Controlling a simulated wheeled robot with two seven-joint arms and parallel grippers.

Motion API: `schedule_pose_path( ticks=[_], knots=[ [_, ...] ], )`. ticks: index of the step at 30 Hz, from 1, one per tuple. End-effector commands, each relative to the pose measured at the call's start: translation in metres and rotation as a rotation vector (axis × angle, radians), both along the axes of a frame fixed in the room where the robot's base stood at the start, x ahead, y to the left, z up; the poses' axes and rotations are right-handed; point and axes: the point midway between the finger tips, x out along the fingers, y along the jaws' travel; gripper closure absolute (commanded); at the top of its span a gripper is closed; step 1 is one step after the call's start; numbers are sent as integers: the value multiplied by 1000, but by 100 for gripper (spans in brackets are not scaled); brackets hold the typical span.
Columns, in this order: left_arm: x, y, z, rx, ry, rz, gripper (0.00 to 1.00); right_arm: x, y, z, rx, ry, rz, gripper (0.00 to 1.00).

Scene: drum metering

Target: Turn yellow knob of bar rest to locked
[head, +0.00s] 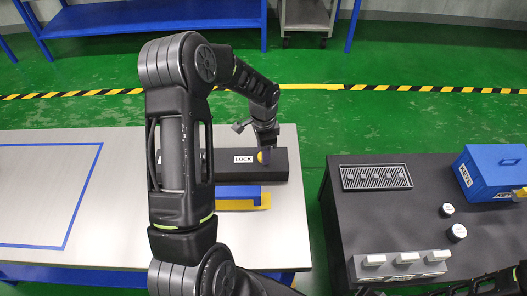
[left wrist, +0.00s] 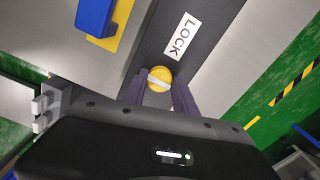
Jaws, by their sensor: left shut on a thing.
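The bar rest (head: 222,166) is a long black block on the pale table, with a white LOCK label (head: 244,158) on its top. The label also shows in the left wrist view (left wrist: 180,34). The round yellow knob (left wrist: 160,77) sits on the block beside the label, with a pale stripe across it. My left gripper (head: 264,156) reaches down onto the knob and is shut on it, one finger on each side. In the head view the gripper hides most of the knob. My right gripper's fingers are not seen.
A blue block on a yellow base (head: 238,193) lies just in front of the bar rest. A dark table (head: 385,215) at right holds a slotted tray (head: 376,177), a blue box (head: 492,170) and small white-topped items. A gap separates the tables.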

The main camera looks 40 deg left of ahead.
Motion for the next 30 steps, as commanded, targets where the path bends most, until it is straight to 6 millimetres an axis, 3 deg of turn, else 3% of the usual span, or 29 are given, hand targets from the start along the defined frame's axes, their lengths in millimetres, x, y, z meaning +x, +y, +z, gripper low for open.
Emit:
schedule_pose_path(
  ticks=[17,30],
  knots=[
    [0,0,0,1,-1,57,100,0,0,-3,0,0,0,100],
    [0,0,-1,1,-1,355,100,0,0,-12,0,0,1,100]
  ],
)
